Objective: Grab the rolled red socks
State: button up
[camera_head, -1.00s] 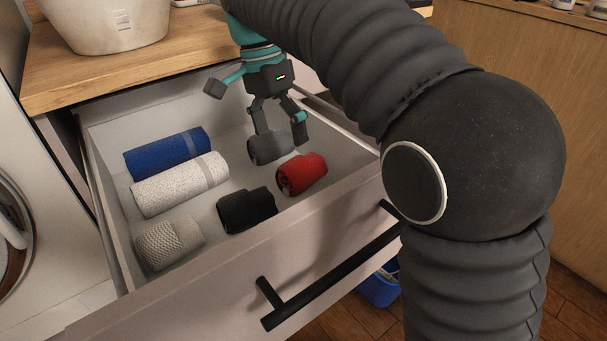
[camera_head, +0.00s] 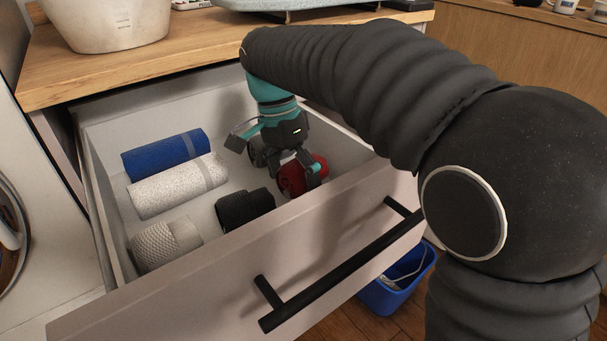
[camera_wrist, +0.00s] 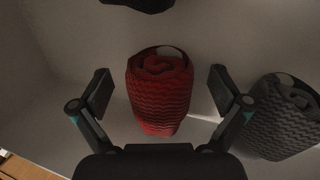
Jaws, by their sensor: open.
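The rolled red socks (camera_head: 301,177) lie in the open drawer near its front wall, to the right of the black roll. My gripper (camera_head: 302,172) is down in the drawer at the red socks, its fingers partly covering them. In the wrist view the red socks (camera_wrist: 159,95) lie between the two fingertips of my gripper (camera_wrist: 160,92). The jaws are open, with a visible gap on each side of the roll.
The drawer (camera_head: 226,240) also holds a blue roll (camera_head: 166,154), a white speckled roll (camera_head: 178,187), a beige knitted roll (camera_head: 166,244), a black roll (camera_head: 244,208) and a grey roll (camera_wrist: 281,117) close beside the red one. The drawer's front wall is close to my gripper.

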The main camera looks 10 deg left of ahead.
jog(key=shift+c, duration=0.3)
jog(key=c, duration=1.1)
jog(key=shift+c, duration=0.2)
